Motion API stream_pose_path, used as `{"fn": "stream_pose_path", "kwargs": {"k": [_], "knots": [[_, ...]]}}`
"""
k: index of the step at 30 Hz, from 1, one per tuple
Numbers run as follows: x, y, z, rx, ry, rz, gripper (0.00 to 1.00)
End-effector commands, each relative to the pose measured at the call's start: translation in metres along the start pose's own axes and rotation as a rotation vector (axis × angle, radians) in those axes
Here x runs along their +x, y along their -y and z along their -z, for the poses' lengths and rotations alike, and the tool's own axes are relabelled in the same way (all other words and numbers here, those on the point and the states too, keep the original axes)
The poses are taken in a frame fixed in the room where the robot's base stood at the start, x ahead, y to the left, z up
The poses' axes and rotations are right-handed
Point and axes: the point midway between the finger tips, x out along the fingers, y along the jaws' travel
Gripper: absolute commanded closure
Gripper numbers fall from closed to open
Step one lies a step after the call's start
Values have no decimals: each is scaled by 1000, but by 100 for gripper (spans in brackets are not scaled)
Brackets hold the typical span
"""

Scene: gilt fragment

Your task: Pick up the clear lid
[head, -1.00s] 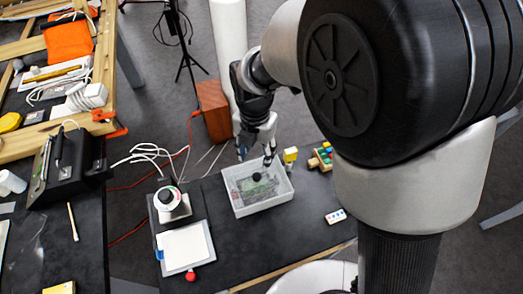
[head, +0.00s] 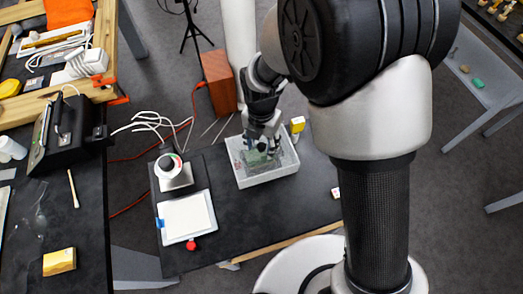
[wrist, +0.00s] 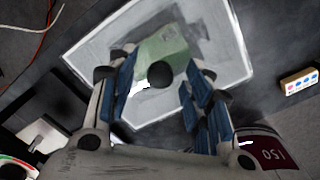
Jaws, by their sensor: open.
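The clear lid shows with its round black knob (wrist: 160,74) in the wrist view. It lies on or in the pale translucent box (head: 268,180), and a green piece (wrist: 163,45) shows beneath it. The lid's edges are hard to make out. My gripper (wrist: 157,88) is open, with a blue-padded finger on each side of the knob. I cannot tell whether the fingers touch it. In the head view my gripper (head: 262,143) reaches down into the box area and hides the knob.
The box stands on a dark table (head: 240,225). Left of it are a white round device (head: 172,170) and a white pad (head: 186,217) with a red knob. A small yellow block (head: 297,125) is behind the box.

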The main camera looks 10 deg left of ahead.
Motion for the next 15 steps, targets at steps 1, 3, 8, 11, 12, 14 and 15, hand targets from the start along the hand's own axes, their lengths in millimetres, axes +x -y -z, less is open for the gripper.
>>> {"fn": "stream_pose_path", "kwargs": {"k": [1, 3, 8, 11, 12, 14, 15], "knots": [[-1, 0, 0, 0, 0, 0, 54], [-1, 0, 0, 0, 0, 0, 54], [-1, 0, 0, 0, 0, 0, 65], [-1, 0, 0, 0, 0, 0, 72], [-1, 0, 0, 0, 0, 0, 74], [-1, 0, 0, 0, 0, 0, 78], [-1, 0, 0, 0, 0, 0, 81]]}}
